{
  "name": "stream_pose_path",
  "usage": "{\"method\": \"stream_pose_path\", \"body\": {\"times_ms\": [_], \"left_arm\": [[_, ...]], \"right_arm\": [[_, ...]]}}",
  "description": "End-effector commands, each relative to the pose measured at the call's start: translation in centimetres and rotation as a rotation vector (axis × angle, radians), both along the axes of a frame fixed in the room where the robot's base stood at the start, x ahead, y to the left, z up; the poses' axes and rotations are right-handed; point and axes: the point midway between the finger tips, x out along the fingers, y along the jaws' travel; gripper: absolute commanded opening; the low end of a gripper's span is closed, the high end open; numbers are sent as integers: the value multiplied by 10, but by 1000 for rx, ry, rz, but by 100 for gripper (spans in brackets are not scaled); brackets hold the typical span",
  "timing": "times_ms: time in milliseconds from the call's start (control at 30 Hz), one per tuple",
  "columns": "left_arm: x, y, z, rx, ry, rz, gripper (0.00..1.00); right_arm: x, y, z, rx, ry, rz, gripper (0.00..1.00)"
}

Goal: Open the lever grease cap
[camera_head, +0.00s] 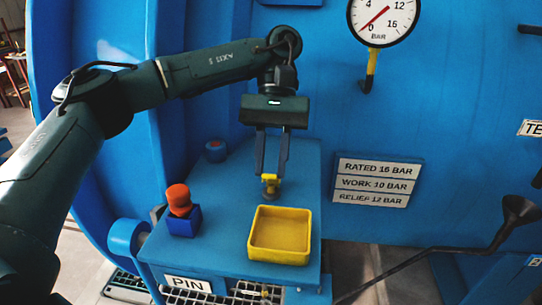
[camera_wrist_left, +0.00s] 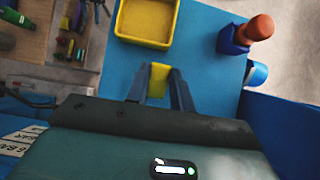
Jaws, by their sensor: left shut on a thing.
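A small yellow cap (camera_head: 270,180) stands upright on a round darker base on the blue shelf (camera_head: 228,250); it looks like the lever grease cap. My left gripper (camera_head: 271,174) reaches down from above and is shut on this cap. In the left wrist view the yellow cap (camera_wrist_left: 158,80) sits between the two fingers of my left gripper (camera_wrist_left: 158,90). The fingers hide its sides, and I cannot tell whether it is loose from its base. My right gripper is not in view.
An empty yellow tray (camera_head: 280,259) lies in front of the cap. An orange-topped piece (camera_head: 179,199) stands in a blue holder to the left. A dark bent lever (camera_head: 440,248) runs at right. A gauge (camera_head: 384,18) is above.

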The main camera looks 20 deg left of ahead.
Motion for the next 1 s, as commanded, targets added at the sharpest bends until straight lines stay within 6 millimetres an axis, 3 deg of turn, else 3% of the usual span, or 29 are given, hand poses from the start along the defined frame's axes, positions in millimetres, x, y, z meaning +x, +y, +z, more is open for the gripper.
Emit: {"method": "stream_pose_path", "body": {"times_ms": [267, 300, 567, 1000], "left_arm": [[0, 0, -1, 2, 2, 0, 0], [0, 0, -1, 2, 2, 0, 25], [0, 0, 0, 1, 0, 0, 45], [7, 1, 10, 3, -1, -1, 45]], "right_arm": [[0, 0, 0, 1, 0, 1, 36], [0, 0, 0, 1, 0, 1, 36], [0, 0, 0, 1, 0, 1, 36], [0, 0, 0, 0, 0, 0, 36]]}}
